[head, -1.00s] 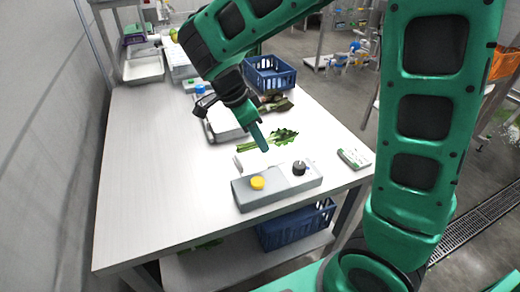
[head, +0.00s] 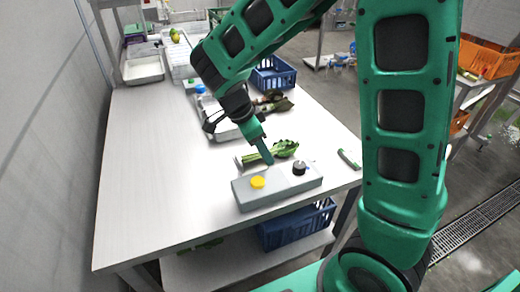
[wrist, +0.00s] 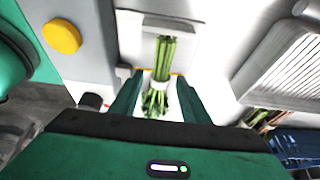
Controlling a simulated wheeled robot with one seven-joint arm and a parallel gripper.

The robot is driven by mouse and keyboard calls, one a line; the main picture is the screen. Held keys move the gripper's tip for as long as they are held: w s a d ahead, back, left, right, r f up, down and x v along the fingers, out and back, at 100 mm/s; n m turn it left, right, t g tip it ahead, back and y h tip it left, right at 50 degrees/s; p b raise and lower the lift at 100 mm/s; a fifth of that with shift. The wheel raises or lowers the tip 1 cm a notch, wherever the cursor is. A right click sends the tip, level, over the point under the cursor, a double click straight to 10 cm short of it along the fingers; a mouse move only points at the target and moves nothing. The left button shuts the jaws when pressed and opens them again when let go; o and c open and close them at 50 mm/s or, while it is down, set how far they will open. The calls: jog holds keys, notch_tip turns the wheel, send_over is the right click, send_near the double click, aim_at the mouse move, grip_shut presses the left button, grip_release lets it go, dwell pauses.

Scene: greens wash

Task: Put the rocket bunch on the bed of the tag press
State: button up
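The rocket bunch (head: 286,149) is green, with long stems and leafy ends. It lies behind the grey tag press (head: 245,195), which has a yellow button (head: 258,182) and a black knob (head: 299,168). In the wrist view the stems of the bunch (wrist: 165,52) lie over the pale bed plate (wrist: 128,38) of the press, and its leaves are between my fingers. My gripper (head: 268,161) points down at the bunch. In the wrist view the fingers of my gripper (wrist: 157,80) stand apart, with gaps on both sides of the bunch. Exact contact with the bed is hard to tell.
A pale tray (head: 225,130) stands behind my gripper, with dark greens (head: 275,103) beside it and a blue crate (head: 272,74) further back. A small device (head: 349,159) lies at the right table edge. The left of the white table (head: 145,170) is clear.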

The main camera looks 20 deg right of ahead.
jog(key=shift+r, duration=0.15)
jog(key=v, duration=1.2)
jog(key=s+d+n+g+y, duration=0.1)
jog(key=s+d+n, duration=0.3)
jog(key=d, duration=0.5)
jog(key=s+d+n+y, duration=0.1)
jog(key=s+d, duration=0.5)
jog(key=d, duration=0.3)
jog(key=s+d+f+n+y, duration=0.1)
jog(key=s+f+n, duration=0.1)
jog(key=s, duration=0.4)
jog(key=s+d+f+n+t+y, duration=0.1)
jog(key=s+d+f+n, duration=0.1)
jog(key=s+n, duration=0.2)
jog(key=s, duration=0.3)
jog(key=shift+s+d+f+n+y, duration=0.15)
jog(key=shift+s+d+n+y, duration=0.05)
jog(key=shift+d+n+y, duration=0.1)
